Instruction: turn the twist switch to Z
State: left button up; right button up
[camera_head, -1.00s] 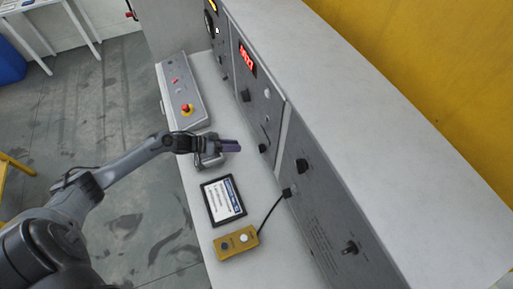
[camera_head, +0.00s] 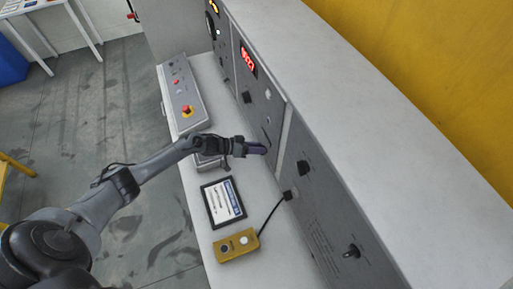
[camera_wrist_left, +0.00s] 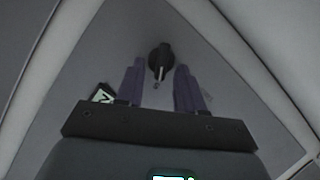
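My left gripper (camera_head: 264,149) reaches over the desk to the grey panel face, fingers pointing at it. In the left wrist view, its two purple fingers (camera_wrist_left: 160,65) are spread apart. A black rotary knob (camera_wrist_left: 160,58), likely the twist switch, shows on the panel between and beyond the fingertips, with a gap on both sides. Its pointer end is at the lower side in that view. I cannot tell how far the fingertips are from it. In the head view the gripper hides this knob. My right gripper is not in view.
Other black knobs (camera_head: 303,168) and a lower switch (camera_head: 352,251) sit on the panel. A tablet (camera_head: 223,202) and yellow button box (camera_head: 236,245) with a cable lie on the desk. A sloped console with a red emergency button (camera_head: 187,110) stands farther back.

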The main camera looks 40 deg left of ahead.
pick_arm(q)
grip_shut()
dwell(0.3)
jog(key=shift+s+d+f+m+t+y+p, duration=0.1)
jog(key=shift+s+d+m+t+y+p, duration=0.25)
jog(key=shift+m+y+p, duration=0.7)
jog(key=shift+d+m+t+y+p, duration=0.2)
jog(key=shift+m+t+y, duration=0.4)
jog(key=shift+m, duration=1)
jog(key=shift+s+d+f+m+t+y+p, duration=0.1)
jog(key=shift+s+d+m+t+y+p, duration=0.15)
jog(key=shift+m+y+p, duration=0.65)
jog(key=shift+m+b, duration=0.35)
jog(key=shift+m, duration=0.2)
grip_release()
jog(key=shift+w+r, duration=0.15)
